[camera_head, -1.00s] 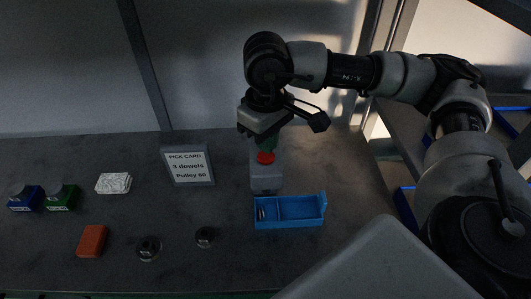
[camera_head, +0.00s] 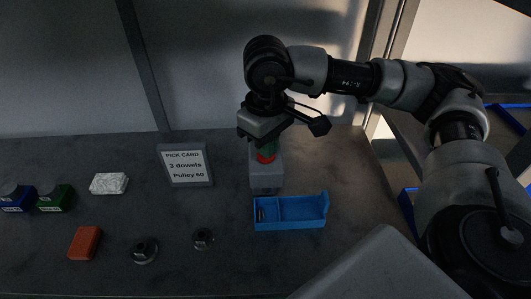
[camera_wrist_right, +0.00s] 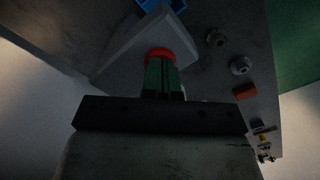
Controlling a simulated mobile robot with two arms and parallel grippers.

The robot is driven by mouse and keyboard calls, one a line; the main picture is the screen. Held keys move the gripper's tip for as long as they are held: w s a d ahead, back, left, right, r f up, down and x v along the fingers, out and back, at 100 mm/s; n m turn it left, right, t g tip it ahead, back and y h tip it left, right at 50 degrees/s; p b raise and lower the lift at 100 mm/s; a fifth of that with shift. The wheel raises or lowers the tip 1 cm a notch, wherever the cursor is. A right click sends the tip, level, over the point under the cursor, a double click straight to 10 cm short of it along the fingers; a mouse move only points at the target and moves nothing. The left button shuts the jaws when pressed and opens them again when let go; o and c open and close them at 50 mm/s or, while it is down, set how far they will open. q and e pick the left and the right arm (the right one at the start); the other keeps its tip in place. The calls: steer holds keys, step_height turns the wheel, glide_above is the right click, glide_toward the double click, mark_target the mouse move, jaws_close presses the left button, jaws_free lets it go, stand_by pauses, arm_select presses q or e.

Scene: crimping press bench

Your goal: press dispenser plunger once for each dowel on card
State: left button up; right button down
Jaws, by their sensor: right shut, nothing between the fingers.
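The pick card (camera_head: 186,166) stands on the bench and reads "3 dowels, Pulley 60". The grey dispenser (camera_head: 266,178) stands right of it, with a red plunger (camera_head: 266,157) on top. My right gripper (camera_head: 266,147) is shut, with its green fingers pointing down at the plunger; in the right wrist view the fingertips (camera_wrist_right: 160,62) overlap the red plunger (camera_wrist_right: 160,53). I cannot tell whether they press it or only hover just over it. The blue tray (camera_head: 300,212) lies in front of the dispenser, with a small dowel-like piece in its left compartment. My left gripper is not in view.
Left on the bench are a blue box (camera_head: 17,200), a green box (camera_head: 56,199), a white wrapped block (camera_head: 109,183) and an orange block (camera_head: 85,242). Two dark round pulleys (camera_head: 144,250) (camera_head: 203,238) lie front centre. Bench right of the tray is clear.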

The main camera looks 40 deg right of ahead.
stand_by(0.6)
steer(key=shift+r+p, duration=0.9)
steer(key=shift+r, duration=1.1)
